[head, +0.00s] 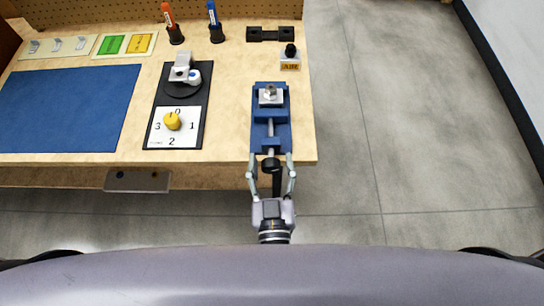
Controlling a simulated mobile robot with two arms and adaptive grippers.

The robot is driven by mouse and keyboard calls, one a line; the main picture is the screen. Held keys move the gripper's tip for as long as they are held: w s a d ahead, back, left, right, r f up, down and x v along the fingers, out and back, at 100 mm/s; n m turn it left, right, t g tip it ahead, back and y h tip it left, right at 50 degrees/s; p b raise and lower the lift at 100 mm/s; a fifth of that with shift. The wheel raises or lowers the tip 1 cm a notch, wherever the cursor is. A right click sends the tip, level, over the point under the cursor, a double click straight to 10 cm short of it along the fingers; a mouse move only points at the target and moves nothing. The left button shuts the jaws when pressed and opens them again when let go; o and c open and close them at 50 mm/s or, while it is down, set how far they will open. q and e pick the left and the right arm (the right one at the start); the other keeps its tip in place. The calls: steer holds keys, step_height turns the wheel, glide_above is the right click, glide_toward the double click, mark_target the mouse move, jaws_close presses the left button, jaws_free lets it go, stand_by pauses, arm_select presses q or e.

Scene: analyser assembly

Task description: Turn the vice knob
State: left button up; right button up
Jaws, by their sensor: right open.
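A blue vice (270,115) stands at the right front corner of the wooden bench, with a small metal part (270,94) at its far end. Its black knob (270,164) sticks out past the bench's front edge. My right gripper (271,163) is open, with one finger on each side of the knob. I cannot tell whether the fingers touch it. My left gripper is not in view.
Left of the vice lies a black panel with a yellow dial (173,121). A blue mat (70,110) covers the bench's left side. The floor (410,130) on the right is clear.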

steer(key=shift+s, duration=0.1)
steer(key=shift+c, duration=0.6)
steer(key=c, duration=1)
steer(key=shift+c, duration=0.2)
steer(key=m+p, duration=0.2)
steer(key=shift+r+m, duration=0.1)
steer(key=shift+m, duration=0.2)
steer(key=shift+m+p, duration=0.45)
steer(key=shift+m, duration=0.65)
steer(key=shift+a+m, duration=0.1)
steer(key=shift+m, duration=1)
